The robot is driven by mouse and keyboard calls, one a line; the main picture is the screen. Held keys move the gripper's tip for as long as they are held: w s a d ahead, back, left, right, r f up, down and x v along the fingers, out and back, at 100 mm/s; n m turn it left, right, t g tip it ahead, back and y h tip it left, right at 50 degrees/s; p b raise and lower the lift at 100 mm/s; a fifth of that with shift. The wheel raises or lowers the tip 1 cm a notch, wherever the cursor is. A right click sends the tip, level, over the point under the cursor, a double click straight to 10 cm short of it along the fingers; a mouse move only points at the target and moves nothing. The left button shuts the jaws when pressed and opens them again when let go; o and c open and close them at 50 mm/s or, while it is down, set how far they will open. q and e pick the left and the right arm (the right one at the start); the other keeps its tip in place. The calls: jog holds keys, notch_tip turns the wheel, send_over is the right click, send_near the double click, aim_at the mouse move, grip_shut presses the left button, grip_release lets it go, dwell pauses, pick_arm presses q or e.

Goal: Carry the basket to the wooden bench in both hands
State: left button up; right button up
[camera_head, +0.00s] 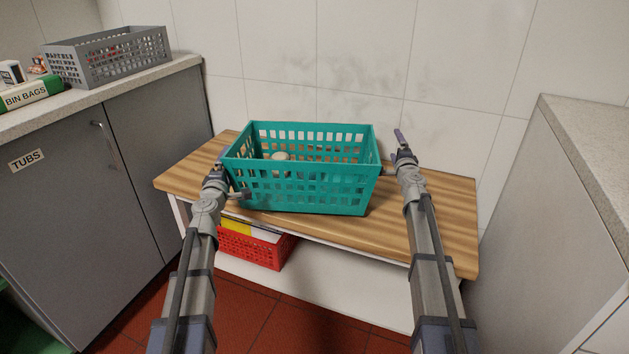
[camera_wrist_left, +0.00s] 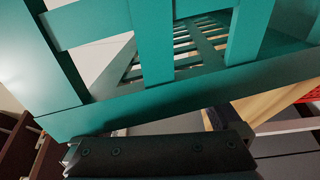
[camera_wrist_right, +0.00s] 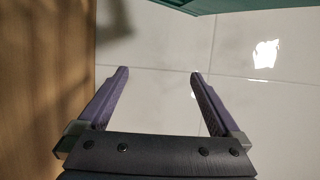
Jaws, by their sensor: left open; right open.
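The teal slatted basket (camera_head: 300,195) sits upright on the wooden bench (camera_head: 440,215), toward its left and middle. A small pale item (camera_head: 281,157) lies inside it. My left gripper (camera_head: 234,176) is open at the basket's left end; whether it touches the basket is unclear. In the left wrist view the basket (camera_wrist_left: 150,105) fills most of the picture and the fingertips are mostly hidden. My right gripper (camera_head: 394,153) is open and empty beside the basket's right end. In the right wrist view its fingers (camera_wrist_right: 160,75) are apart, and the basket's edge (camera_wrist_right: 240,6) shows at the top.
A red basket (camera_head: 255,247) stands on the bench's lower shelf (camera_head: 330,285). Grey cabinets flank the bench; the left countertop (camera_head: 110,92) holds a grey crate (camera_head: 120,60) and a bin bags box (camera_head: 30,95). The bench's right part is clear. A tiled wall is behind.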

pick_arm(q)
jog(key=shift+d, duration=0.35)
pick_arm(e)
jog(key=s, duration=1.1)
jog(key=shift+a, duration=0.2)
jog(key=shift+s, duration=0.1)
pick_arm(q)
jog(key=a, duration=0.6)
jog(key=shift+w+a, duration=0.15)
jog(key=shift+a, duration=0.1)
pick_arm(e)
jog(key=shift+d, duration=0.2)
jog(key=shift+d, duration=0.1)
jog(key=shift+d, duration=2.95)
jog(key=shift+a, duration=0.15)
jog(key=a, duration=0.5)
jog(key=shift+a, duration=0.4)
